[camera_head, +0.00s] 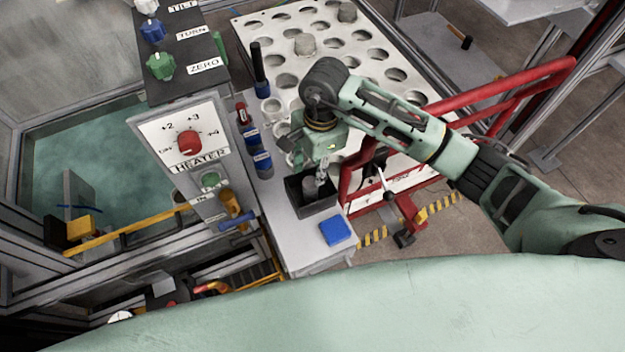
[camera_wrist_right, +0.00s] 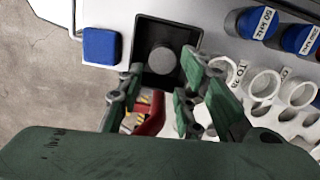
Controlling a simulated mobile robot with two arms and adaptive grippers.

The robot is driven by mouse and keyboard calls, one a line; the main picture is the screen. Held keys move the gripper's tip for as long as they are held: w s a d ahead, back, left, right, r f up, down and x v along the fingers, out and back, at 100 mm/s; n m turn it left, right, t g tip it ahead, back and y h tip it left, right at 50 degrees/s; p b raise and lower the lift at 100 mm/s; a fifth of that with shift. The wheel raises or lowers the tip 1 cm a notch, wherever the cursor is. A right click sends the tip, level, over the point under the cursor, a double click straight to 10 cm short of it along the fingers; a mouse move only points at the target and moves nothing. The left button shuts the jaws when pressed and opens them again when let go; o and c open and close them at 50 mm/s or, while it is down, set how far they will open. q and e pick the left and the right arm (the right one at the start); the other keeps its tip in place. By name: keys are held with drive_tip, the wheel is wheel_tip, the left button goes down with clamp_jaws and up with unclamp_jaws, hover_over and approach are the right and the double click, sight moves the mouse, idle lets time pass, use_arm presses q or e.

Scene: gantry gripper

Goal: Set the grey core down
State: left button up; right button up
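The grey core (camera_wrist_right: 163,61) is a short round cylinder inside the black square box (camera_wrist_right: 144,31) in the right wrist view. In the head view the core (camera_head: 309,186) is partly visible in the dark box (camera_head: 313,207) on the bench. My right gripper (camera_head: 321,180) is pointed down over this box. In the right wrist view its two fingers (camera_wrist_right: 161,68) are spread, one on each side of the core, with visible gaps, so it looks open. Whether the core touches the box floor is hard to tell. My left gripper is not in view.
A blue block (camera_head: 336,231) lies beside the box on the white bench. A red frame (camera_head: 352,172) is close on the right. The heater panel (camera_head: 187,143) stands left.

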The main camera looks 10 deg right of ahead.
drive_tip(key=shift+w+d+r, duration=0.1)
drive_tip(key=shift+d+r, duration=0.05)
drive_tip(key=shift+r, duration=1.95)
drive_tip(key=shift+f, duration=0.1)
